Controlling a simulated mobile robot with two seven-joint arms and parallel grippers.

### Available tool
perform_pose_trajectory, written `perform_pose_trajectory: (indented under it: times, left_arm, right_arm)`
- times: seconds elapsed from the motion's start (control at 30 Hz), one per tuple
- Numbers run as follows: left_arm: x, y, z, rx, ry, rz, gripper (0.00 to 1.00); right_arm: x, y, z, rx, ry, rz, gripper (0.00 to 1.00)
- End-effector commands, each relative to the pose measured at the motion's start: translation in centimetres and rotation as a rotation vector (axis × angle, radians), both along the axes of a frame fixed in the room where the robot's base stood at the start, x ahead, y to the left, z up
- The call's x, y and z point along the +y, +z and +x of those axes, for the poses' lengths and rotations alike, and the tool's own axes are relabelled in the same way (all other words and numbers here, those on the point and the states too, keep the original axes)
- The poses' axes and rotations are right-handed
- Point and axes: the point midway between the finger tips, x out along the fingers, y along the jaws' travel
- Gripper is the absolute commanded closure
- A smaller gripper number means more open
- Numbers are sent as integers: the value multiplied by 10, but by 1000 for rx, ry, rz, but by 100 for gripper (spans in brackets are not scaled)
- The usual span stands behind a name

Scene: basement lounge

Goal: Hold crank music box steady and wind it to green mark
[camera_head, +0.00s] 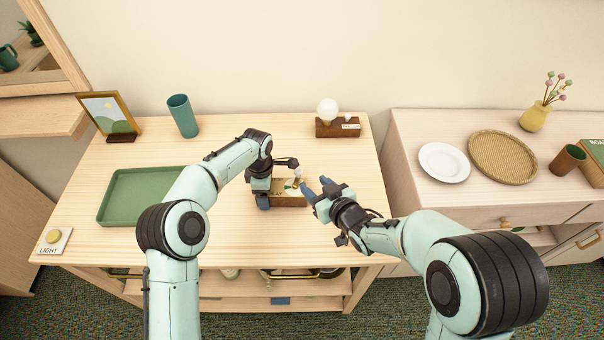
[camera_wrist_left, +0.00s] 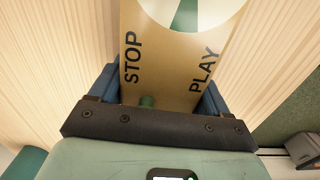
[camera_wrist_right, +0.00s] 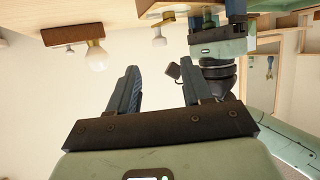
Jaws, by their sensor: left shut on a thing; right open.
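The crank music box (camera_head: 290,200) is a brown block on the table, with a white dial with green on its top. In the left wrist view its top (camera_wrist_left: 165,75) reads STOP and PLAY, with a small green peg (camera_wrist_left: 147,101) near STOP. My left gripper (camera_head: 264,194) is shut on the box, one finger on each side. A pale knob (camera_head: 298,173) shows at the box; it also shows in the right wrist view (camera_wrist_right: 159,38). My right gripper (camera_head: 318,188) is open and empty, just right of the box, apart from the knob.
A globe lamp on a wooden block (camera_head: 338,128) stands behind the box. A green tray (camera_head: 112,212), teal cup (camera_head: 182,115), picture frame (camera_head: 109,114) and light switch plate (camera_head: 52,241) are on the left. A sideboard (camera_head: 412,150) stands right. The table's front right is clear.

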Motion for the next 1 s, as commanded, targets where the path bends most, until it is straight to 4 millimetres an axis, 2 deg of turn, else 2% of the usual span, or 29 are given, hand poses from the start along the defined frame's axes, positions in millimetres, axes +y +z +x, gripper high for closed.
perform_pose_trajectory:
  times: [0.2,0.4,0.57,0.83,0.87,1.0]
  left_arm:
    - [0,1,0,-2,1,0,68]
    - [0,1,0,-2,1,0,68]
    - [0,1,0,-2,1,0,68]
    - [0,1,0,-2,1,0,68]
    - [0,1,0,-2,1,0,68]
    - [0,1,0,-2,1,0,68]
  right_arm:
    - [20,-18,35,0,1,-3,50]
    - [32,-28,58,0,-1,-2,50]
    - [36,-31,66,1,-1,2,50]
    - [37,-32,67,1,-1,2,50]
    - [37,-32,67,1,-1,2,54]
    - [37,-32,67,1,-1,2,99]
